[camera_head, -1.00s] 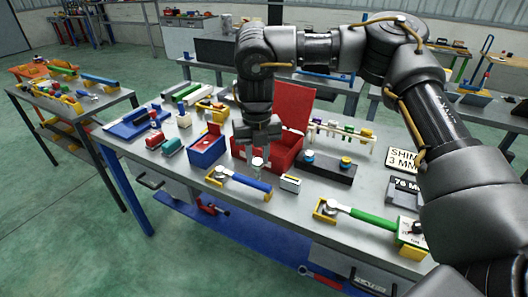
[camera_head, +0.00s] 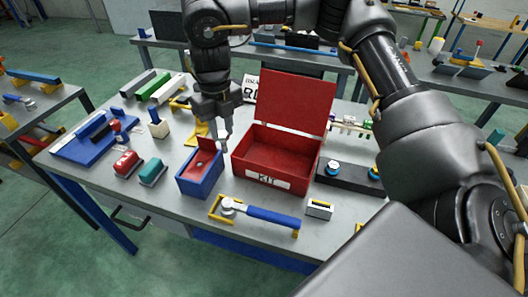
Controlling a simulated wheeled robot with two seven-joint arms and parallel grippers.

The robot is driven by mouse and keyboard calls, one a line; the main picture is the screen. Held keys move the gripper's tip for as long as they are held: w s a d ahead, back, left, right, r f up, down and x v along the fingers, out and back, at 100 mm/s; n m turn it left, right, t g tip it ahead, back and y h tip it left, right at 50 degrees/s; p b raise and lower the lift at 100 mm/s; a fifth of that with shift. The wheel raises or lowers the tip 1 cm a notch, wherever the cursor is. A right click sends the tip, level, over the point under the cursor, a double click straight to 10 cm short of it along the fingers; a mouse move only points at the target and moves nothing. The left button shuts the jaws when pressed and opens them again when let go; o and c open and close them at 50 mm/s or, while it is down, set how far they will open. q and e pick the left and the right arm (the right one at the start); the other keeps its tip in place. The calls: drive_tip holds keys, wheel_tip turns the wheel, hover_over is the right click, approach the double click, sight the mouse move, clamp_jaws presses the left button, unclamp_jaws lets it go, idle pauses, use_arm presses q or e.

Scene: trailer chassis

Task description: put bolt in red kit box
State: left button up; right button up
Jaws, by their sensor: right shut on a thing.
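The red kit box (camera_head: 268,181), with a "KIT" label on its front and its lid standing open at the back, is on the grey workbench right of centre. My right gripper (camera_head: 223,142) points down just left of the kit box, above and behind a blue box with a red inside (camera_head: 199,184). It is shut on a small silvery piece that looks like the bolt (camera_head: 225,149), mostly hidden by the fingers. The kit box's visible inside looks empty; its floor is partly hidden by the front wall. My left gripper is out of view.
A blue-handled tool on a yellow holder (camera_head: 265,214) and a small white block (camera_head: 320,209) lie in front of the kit box. A dark stand with blue-topped pieces (camera_head: 350,178) is to its right. Red (camera_head: 125,163) and teal (camera_head: 151,171) blocks are left.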

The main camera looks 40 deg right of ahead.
drive_tip(key=shift+s+d+r, duration=0.1)
drive_tip(key=shift+s+d, duration=0.05)
drive_tip(key=shift+s, duration=0.15)
drive_tip(key=d+f+p, duration=0.1)
drive_tip(key=d+f, duration=0.2)
drive_tip(key=d, duration=0.1)
drive_tip(key=d+f+p, duration=0.1)
drive_tip(key=d+f, duration=0.3)
drive_tip(key=d, duration=0.1)
drive_tip(key=s+d+f+p, duration=0.1)
drive_tip(key=d+f, duration=0.3)
drive_tip(key=shift+d+f, duration=0.15)
drive_tip(key=shift+d, duration=0.2)
drive_tip(key=shift+f, duration=0.65)
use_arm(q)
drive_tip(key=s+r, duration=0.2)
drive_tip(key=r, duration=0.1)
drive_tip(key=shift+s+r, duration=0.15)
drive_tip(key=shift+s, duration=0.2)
